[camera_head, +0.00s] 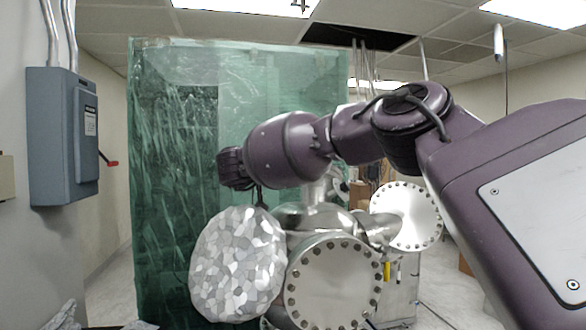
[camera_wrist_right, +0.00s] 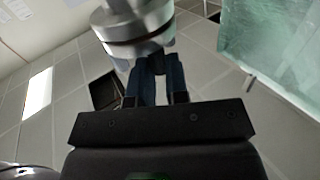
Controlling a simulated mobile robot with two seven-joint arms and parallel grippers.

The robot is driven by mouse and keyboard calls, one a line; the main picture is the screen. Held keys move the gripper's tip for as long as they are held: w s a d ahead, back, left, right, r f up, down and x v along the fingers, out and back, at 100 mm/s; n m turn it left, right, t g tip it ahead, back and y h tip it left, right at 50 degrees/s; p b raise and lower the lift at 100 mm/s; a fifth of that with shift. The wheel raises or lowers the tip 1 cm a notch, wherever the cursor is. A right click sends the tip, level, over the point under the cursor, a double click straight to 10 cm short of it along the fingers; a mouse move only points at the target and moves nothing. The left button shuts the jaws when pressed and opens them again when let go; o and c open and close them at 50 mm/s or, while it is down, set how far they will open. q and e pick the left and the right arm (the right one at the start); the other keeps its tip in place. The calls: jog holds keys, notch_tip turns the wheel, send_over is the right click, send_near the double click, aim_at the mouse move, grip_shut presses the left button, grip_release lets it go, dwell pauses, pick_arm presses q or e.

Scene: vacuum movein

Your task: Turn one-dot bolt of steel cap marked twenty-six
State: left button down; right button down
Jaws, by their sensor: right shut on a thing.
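A steel chamber has a round steel cap (camera_head: 335,285) ringed with bolts facing me in the head view. A second bolted steel cap (camera_head: 407,215) sits behind it to the right. No number or dots are readable on either. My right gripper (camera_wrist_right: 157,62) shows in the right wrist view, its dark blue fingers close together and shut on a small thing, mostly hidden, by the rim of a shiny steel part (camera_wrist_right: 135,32). I cannot tell which bolt it is. My left gripper is not in view.
A green translucent curtain (camera_head: 170,180) hangs behind. A grey-blue electrical box (camera_head: 62,135) is on the left wall. Open floor shows at far left.

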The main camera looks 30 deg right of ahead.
jog(key=shift+s+n+t, duration=0.1)
jog(key=shift+n+t, duration=0.4)
jog(key=shift+t, duration=0.3)
jog(key=c, duration=1.1)
grip_release()
notch_tip(320, 180, up, 20)
